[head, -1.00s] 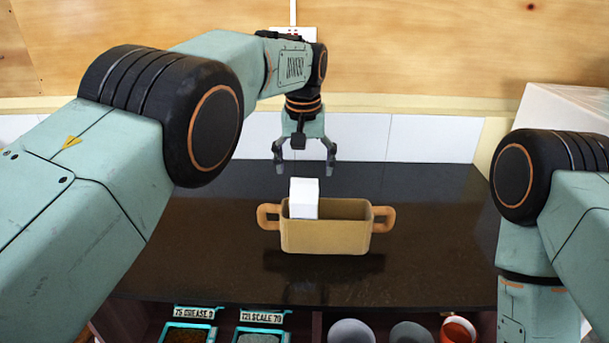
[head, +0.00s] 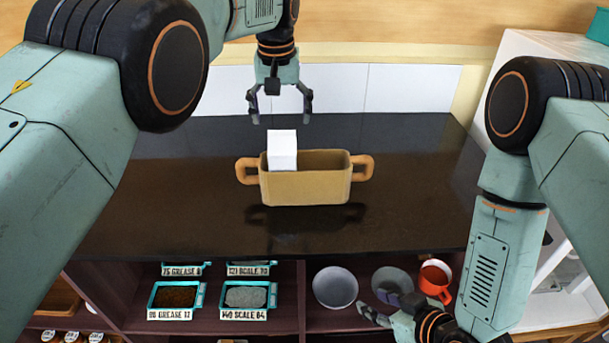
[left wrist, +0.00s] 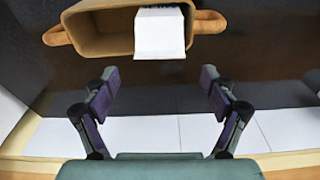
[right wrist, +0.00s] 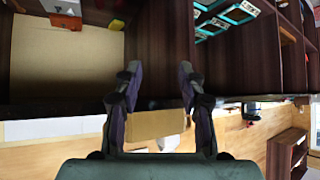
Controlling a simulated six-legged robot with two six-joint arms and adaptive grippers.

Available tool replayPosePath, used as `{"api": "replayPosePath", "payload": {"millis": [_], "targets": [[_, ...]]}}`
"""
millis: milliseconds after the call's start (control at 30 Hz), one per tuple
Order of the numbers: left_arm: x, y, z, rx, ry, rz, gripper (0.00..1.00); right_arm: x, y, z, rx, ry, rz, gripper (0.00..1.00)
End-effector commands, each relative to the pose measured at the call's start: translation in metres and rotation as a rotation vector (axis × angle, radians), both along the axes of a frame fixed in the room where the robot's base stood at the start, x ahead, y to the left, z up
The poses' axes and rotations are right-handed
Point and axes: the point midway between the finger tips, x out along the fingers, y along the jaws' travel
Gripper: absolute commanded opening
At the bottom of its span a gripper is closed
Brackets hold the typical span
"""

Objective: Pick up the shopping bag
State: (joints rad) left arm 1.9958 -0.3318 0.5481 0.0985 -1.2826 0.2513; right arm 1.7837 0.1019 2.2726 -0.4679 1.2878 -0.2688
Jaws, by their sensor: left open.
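The shopping bag (head: 305,188) is a tan open-topped bag with a brown loop handle at each end. It stands upright on the dark counter, and a white box (head: 282,148) sticks up out of its left part. My left gripper (head: 280,118) is open and empty, above and behind the bag. In the left wrist view the bag (left wrist: 105,38) lies beyond the spread fingers, apart from them. My right gripper (right wrist: 158,85) is open and empty, with its fingers apart. In the head view it is low at the right, in front of the shelf and partly hidden.
The dark counter (head: 180,190) is clear around the bag. Under it, a shelf holds labelled trays (head: 245,297), grey bowls (head: 335,287) and a red mug (head: 435,280). A white cabinet (head: 515,60) stands at the right. A tiled wall (head: 400,88) closes the back.

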Motion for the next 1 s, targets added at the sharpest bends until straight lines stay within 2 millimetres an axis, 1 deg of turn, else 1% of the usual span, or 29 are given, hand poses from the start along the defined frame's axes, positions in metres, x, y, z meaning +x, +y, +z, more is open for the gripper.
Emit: {"api": "replayPosePath", "payload": {"millis": [33,100,233,300,400,500,600,700,767,867,1000], "targets": [[0.000,0.000,0.000,0.000,0.000,0.000,0.84,0.013,0.005,0.011,0.017,-0.071,0.028,0.40],[0.000,0.000,0.000,0.000,0.000,0.000,0.84,0.027,0.013,0.027,0.042,-0.170,0.067,0.40],[0.000,0.000,0.000,0.000,0.000,0.000,0.84,0.049,0.023,0.058,0.082,-0.345,0.129,0.40],[0.000,0.000,0.000,0.000,0.000,0.000,0.84,0.070,0.012,0.068,0.002,-0.443,0.109,0.40],[0.000,0.000,0.000,0.000,0.000,0.000,0.84,0.094,-0.003,0.085,-0.099,-0.575,0.086,0.40],[0.000,0.000,0.000,0.000,0.000,0.000,0.84,0.115,-0.017,0.104,-0.202,-0.695,0.059,0.40],[0.000,0.000,0.000,0.000,0.000,0.000,0.84,0.130,-0.028,0.120,-0.293,-0.790,0.033,0.40],[0.000,0.000,0.000,0.000,0.000,0.000,0.84,0.140,-0.036,0.131,-0.358,-0.851,0.013,0.40],[0.000,0.000,0.000,0.000,0.000,0.000,0.84,0.144,-0.038,0.134,-0.378,-0.868,0.006,0.40],[0.000,0.000,0.000,0.000,0.000,0.000,0.84,0.157,-0.036,0.136,-0.389,-0.881,0.006,0.40],[0.000,0.000,0.000,0.000,0.000,0.000,0.84,0.181,-0.030,0.136,-0.388,-0.880,0.006,0.40]]}}
